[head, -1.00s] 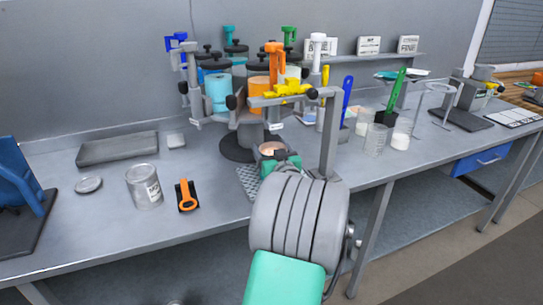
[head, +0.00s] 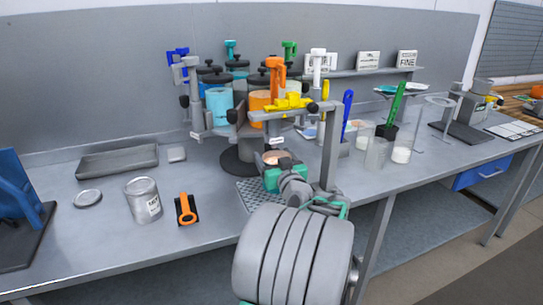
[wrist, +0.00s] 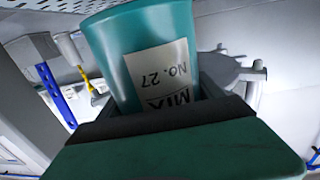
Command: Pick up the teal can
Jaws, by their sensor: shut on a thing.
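The teal can (wrist: 165,55) fills the middle of the wrist view, with a white label reading "MIX No. 27" upside down. My gripper (wrist: 165,112) is shut on it, its dark jaw pads against the can's wall. In the head view, my gripper (head: 272,179) is at the bench's front edge by the perforated plate, below the paint carousel. The can's open top (head: 276,158) shows there with peach-coloured contents; its wall is mostly hidden by my gripper. Whether its base touches the plate cannot be told.
The carousel (head: 252,140) with coloured cans and dispensers stands just behind. Its grey upright post (head: 330,150) is close on the right. Beakers (head: 376,153) stand right.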

